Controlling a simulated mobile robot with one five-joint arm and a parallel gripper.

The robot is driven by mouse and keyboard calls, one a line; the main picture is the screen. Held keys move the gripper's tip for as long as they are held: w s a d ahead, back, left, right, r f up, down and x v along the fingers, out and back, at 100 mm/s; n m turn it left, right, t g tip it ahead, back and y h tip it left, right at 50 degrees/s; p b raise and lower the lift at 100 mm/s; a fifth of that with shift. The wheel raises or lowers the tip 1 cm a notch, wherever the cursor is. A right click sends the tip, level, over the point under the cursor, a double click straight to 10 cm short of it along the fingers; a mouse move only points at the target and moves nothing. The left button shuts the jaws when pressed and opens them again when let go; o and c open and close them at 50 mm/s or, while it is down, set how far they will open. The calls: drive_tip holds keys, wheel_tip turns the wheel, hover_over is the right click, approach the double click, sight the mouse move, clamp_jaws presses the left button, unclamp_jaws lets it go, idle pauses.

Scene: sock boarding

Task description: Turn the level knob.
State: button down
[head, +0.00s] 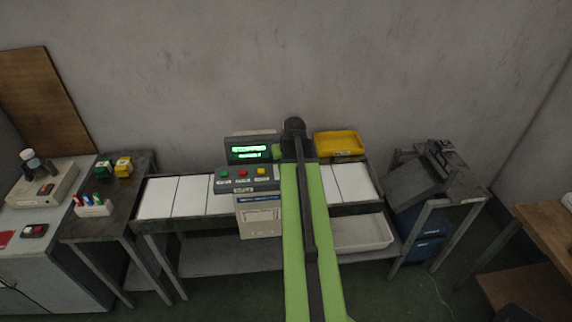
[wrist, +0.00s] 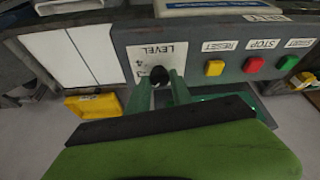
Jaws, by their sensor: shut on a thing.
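The level knob (wrist: 159,73) is a small black knob on the grey control panel (wrist: 195,52), beside a white label reading LEVEL with a digit that looks like a 4. It shows in the wrist view, where the picture is upside down. My gripper (wrist: 159,84) has its two green fingers shut on the knob, one on each side. The knob's pointer cannot be made out. In the head view my arm covers the knob and most of my gripper; the panel (head: 232,186) and its lit green display (head: 249,152) show left of the arm.
Green (head: 224,173), red (head: 242,172) and yellow (head: 261,171) buttons sit on the panel close by. White boards (head: 190,196) lie on both sides. A yellow tray (head: 338,143) stands behind right, and a white bin (head: 362,232) sits below.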

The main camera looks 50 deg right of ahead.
drive_tip(key=m, duration=0.2)
drive_tip(key=m+g+h, duration=0.1)
drive_tip(key=m, duration=0.1)
drive_tip(key=shift+w+a+m, duration=0.15)
drive_tip(key=shift+m, duration=0.15)
drive_tip(key=m+g+h, duration=0.1)
drive_tip(key=m, duration=0.3)
drive_tip(key=shift+g, duration=0.4)
drive_tip(key=c, duration=1.1)
unclamp_jaws()
drive_tip(key=shift+c, duration=0.2)
drive_tip(key=shift+w, duration=0.1)
drive_tip(key=p+v, duration=1.6)
drive_tip(key=v, duration=0.1)
drive_tip(key=shift+a+r, duration=0.15)
drive_tip(key=shift+a, duration=0.1)
